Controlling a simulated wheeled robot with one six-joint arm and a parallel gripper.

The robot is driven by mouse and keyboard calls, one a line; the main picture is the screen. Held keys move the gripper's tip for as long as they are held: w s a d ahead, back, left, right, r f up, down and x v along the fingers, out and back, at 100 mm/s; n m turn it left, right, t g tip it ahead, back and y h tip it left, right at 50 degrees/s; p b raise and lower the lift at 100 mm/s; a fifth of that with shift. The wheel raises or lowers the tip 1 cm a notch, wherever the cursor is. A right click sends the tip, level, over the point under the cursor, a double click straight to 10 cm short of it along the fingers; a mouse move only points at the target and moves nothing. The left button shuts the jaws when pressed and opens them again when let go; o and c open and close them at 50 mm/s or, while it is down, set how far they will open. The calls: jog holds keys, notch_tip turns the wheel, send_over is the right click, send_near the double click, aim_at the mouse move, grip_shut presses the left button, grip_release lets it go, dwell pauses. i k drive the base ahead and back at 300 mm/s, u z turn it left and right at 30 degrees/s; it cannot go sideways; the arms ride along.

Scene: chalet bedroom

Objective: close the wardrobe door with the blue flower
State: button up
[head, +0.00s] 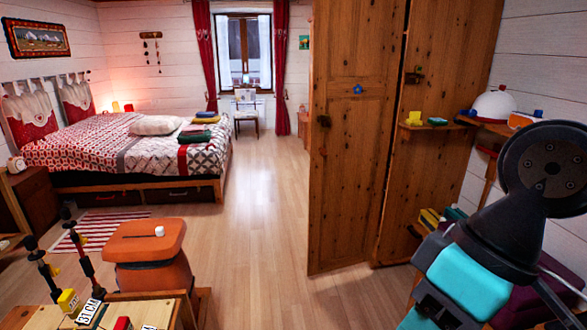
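The wooden wardrobe door (347,175) with the blue flower (358,89) stands right of centre. A dark knob (323,121) is near its left edge. The door appears to stand open: its lower left corner is nearer to me than its lower right. How wide it is open is hard to tell. A second wooden panel (432,160) is to its right, with a dark latch (413,76). My arm fills the lower right, apart from the flower door in the picture. My gripper's fingertips do not show.
A small shelf (425,126) with yellow and green things juts from the right panel. A bed (90,160) stands at the left. An orange-brown stool (146,255) and a cluttered tabletop (150,312) are at lower left. The floor (262,230) left of the door is clear.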

aim_at(357, 45)
jog(key=i, duration=1.15)
jog(key=z, duration=0.65)
jog(key=i, duration=1.1)
jog(key=u, duration=0.25)
